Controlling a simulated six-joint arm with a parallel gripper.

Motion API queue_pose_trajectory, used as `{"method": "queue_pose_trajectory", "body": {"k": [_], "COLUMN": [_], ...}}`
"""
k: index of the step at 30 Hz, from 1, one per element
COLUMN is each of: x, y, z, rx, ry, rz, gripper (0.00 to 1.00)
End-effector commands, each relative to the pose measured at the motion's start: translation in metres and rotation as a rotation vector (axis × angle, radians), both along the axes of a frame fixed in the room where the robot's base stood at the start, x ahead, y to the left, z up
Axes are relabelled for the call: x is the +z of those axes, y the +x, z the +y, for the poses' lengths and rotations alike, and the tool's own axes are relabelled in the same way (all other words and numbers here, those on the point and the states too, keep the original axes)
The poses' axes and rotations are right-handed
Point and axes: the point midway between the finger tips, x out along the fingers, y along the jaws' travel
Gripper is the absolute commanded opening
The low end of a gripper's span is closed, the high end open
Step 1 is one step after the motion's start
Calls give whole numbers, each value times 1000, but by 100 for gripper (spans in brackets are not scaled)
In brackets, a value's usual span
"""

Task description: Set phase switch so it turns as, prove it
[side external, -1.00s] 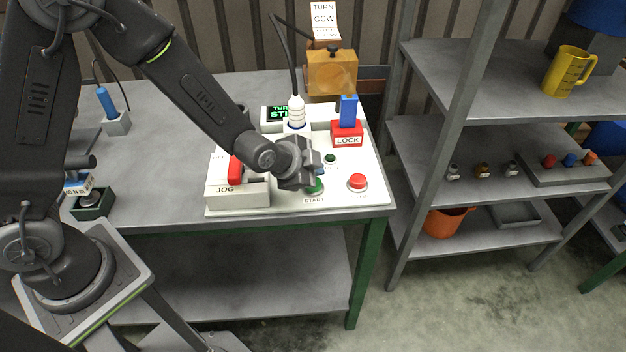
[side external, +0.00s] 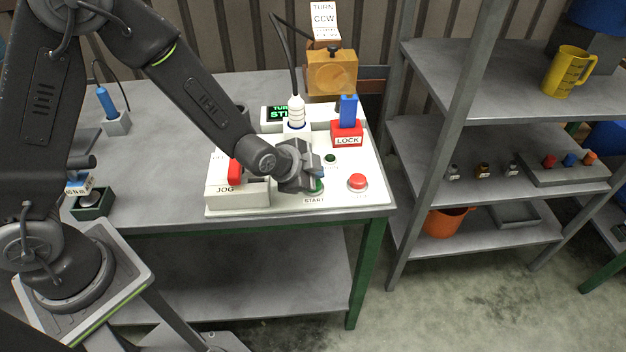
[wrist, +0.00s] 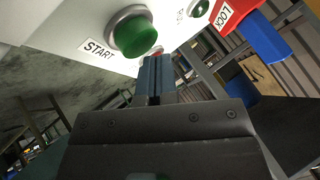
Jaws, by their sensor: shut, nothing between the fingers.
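My gripper (side external: 321,173) is shut and empty, just above or at the green START button (side external: 319,187) on the white panel. In the wrist view, the blue fingertips (wrist: 154,75) lie together beside the green button (wrist: 132,33); I cannot tell whether they touch it. The red lever (side external: 234,171) stands upright by the JOG box (side external: 238,192). A blue handle (side external: 348,110) stands upright in the red LOCK block (side external: 346,135). A tag reading TURN CCW (side external: 323,18) hangs above a tan box (side external: 331,72). The display (side external: 278,113) shows partly hidden green text. No switch readably marked phase shows.
A red button (side external: 357,182) sits right of START. A white ribbed plug with a black cable (side external: 296,112) stands behind my gripper. A shelf rack (side external: 490,130) stands to the right.

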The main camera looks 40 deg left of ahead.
Motion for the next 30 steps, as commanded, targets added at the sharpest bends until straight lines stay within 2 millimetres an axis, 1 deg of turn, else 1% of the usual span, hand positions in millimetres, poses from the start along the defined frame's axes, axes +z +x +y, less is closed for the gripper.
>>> {"method": "queue_pose_trajectory", "body": {"k": [12,30], "x": [-1,-8], "y": [0,0], "z": [0,0], "rx": [0,1], "ry": [0,0], "rz": [-1,-1], "gripper": [0,0]}}
